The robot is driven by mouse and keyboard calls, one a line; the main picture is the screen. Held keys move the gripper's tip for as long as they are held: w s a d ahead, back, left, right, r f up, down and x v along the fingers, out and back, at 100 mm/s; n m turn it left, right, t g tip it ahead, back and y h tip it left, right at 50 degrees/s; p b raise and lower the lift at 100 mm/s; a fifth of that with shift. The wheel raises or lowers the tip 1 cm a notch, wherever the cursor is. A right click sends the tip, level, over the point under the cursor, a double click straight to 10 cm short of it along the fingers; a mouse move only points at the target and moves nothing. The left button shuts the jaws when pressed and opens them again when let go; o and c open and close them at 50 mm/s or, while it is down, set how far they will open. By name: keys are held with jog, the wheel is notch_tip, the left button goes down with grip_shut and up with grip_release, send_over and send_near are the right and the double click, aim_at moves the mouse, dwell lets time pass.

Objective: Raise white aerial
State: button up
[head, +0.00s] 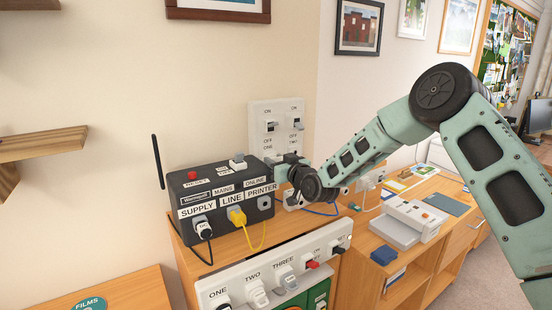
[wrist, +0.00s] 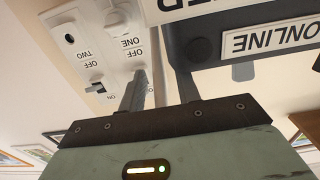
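A dark box (head: 225,182) labelled SUPPLY, LINE and PRINTER stands on the wooden cabinet. A thin black aerial (head: 158,162) stands nearly upright, leaning slightly, at its left end. My gripper (head: 288,164) is at that right end, in front of the wall switch panel (head: 262,112).
A switched power strip (head: 270,275) is below. A white printer-like device (head: 408,220) stands on the right desk. Wooden shelves (head: 40,145) jut from the left wall.

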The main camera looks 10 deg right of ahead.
jog(key=shift+w, duration=0.15)
grip_shut()
jog(key=shift+r, duration=0.15)
